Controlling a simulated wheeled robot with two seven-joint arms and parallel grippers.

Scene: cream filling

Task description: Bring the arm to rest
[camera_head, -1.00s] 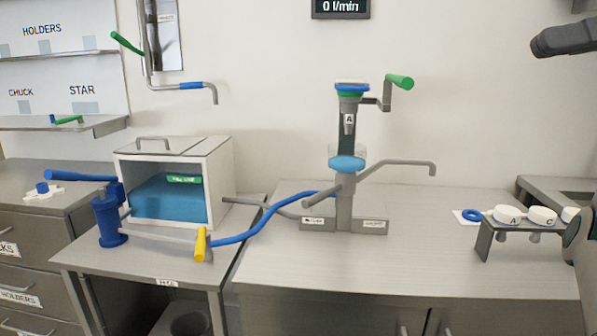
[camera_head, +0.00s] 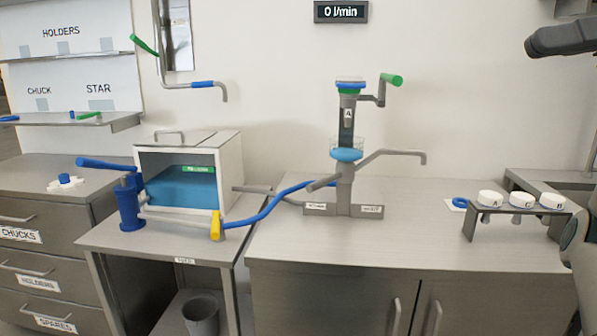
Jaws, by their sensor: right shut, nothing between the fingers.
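My right gripper (camera_head: 532,45) is a dark shape at the upper right edge, raised in front of the wall, well above the counter. It is shut and holds nothing that I can see. A grey link of my arm (camera_head: 578,245) shows at the lower right edge. My left gripper is not in view.
A filling stand (camera_head: 344,190) with a green-handled crank is on the counter. A rack (camera_head: 512,212) with white-topped items marked A, C and B stands right. A tank with blue liquid (camera_head: 228,180), a blue pump (camera_head: 130,205) and a yellow-handled valve (camera_head: 216,226) are left.

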